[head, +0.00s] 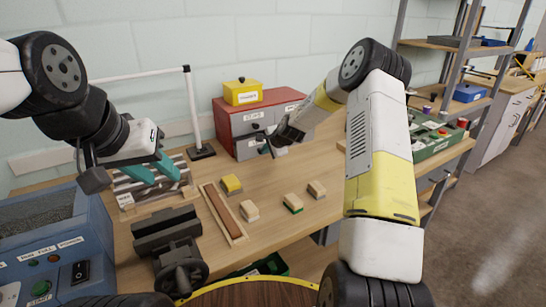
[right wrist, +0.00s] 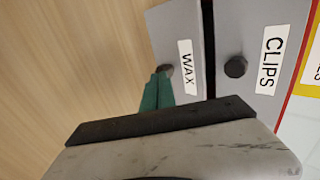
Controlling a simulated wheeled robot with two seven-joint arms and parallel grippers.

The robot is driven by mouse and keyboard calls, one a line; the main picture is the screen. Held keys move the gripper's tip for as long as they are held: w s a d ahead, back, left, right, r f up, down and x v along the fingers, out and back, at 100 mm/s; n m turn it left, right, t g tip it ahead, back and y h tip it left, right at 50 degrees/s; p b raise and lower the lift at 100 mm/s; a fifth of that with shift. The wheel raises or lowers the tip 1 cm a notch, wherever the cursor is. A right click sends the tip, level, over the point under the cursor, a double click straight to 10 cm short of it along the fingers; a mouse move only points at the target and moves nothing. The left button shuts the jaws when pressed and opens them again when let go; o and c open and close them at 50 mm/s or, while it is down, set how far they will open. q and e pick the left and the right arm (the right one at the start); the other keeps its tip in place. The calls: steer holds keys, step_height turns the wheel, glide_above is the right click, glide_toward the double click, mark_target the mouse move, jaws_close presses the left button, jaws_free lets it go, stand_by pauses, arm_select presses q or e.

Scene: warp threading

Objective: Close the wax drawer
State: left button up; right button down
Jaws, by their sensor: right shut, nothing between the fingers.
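The wax drawer (right wrist: 168,28) has a grey front with a WAX label and a dark round knob (right wrist: 166,71). It is the lower drawer of the red cabinet (head: 225,118), and my right gripper partly hides it in the head view. My right gripper (right wrist: 157,90) is shut and empty, its green fingertips close to the knob and drawer front; I cannot tell whether they touch. How far the drawer stands out is unclear. My left gripper (head: 154,174) has its green fingers apart, above a striped tray at the left.
The CLIPS drawer (right wrist: 245,95) lies beside the wax drawer, across a dark gap. A yellow box (head: 242,97) stands on the cabinet. Several small blocks, including a yellow one (head: 231,184), and a long wooden tray (head: 224,214) lie on the table. A vise (head: 168,240) stands in front.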

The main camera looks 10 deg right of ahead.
mark_target(259, 146)
steer(key=w, duration=0.1)
steer(key=w+a, duration=0.1)
steer(key=w, duration=0.1)
steer(key=shift+w+a, duration=0.2)
steer(key=shift+w, duration=0.1)
steer(key=shift+w+a+r, duration=0.1)
steer(key=shift+w, duration=0.15)
